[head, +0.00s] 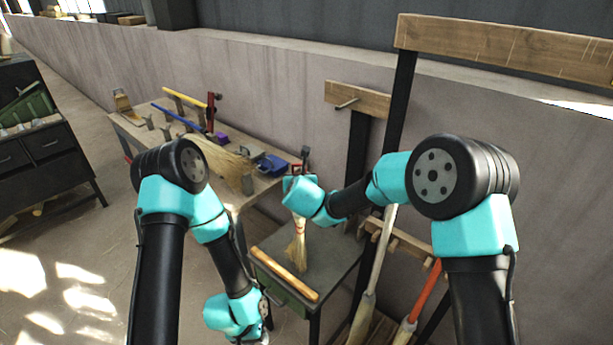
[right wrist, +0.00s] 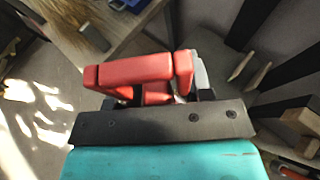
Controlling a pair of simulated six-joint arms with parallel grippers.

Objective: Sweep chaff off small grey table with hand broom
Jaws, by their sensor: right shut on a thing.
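The small grey table (head: 335,262) stands below the workbench, a light wooden bar (head: 285,275) along its near left edge. The hand broom (head: 297,252) has pale bristles pointing down at the tabletop; whether they touch it I cannot tell. Its upper part is hidden behind my right wrist. My right gripper (head: 298,172) is shut on the broom above the table; its red fingers (right wrist: 160,75) also show in the right wrist view. My left gripper (head: 266,308) hangs low left of the table, its fingers not clear. I cannot make out chaff.
A workbench (head: 150,120) behind carries a straw bundle (head: 222,168), a blue pole (head: 178,117), and a blue tool (head: 272,165). A rack (head: 397,235) with long-handled brooms stands close at the right. A drawer cabinet (head: 45,145) is far left. Open floor lies at the lower left.

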